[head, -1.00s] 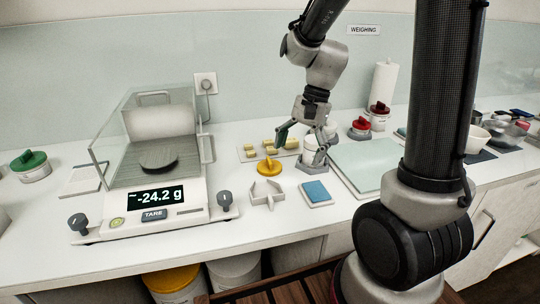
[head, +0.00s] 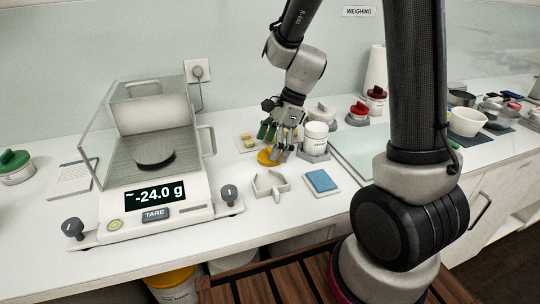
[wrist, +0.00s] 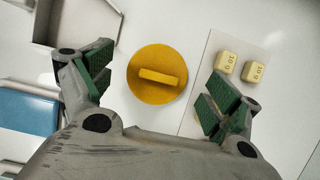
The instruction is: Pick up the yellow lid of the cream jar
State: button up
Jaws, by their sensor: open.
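The yellow lid (wrist: 157,74) is a round disc with a raised bar grip across its top. It lies flat on the white counter. In the wrist view it sits between and a little beyond my open fingers, with neither finger touching it. In the head view the lid (head: 268,157) shows just left of and below my gripper (head: 278,140), which partly hides it. My gripper (wrist: 157,88) has green finger pads set wide apart and holds nothing. A white jar (head: 315,136) without a lid stands in a grey holder just right of my gripper.
Yellow 10 g weights (wrist: 228,63) lie on a pale plate (wrist: 205,75) beside the lid. A grey angled bracket (head: 268,186) and a blue pad (head: 321,181) lie in front. The glass-sided balance (head: 155,206) stands left, reading about -24.0 g.

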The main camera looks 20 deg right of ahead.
jog(key=shift+a+f, duration=0.25)
jog(key=shift+f, duration=0.45)
jog(key=c, duration=0.7)
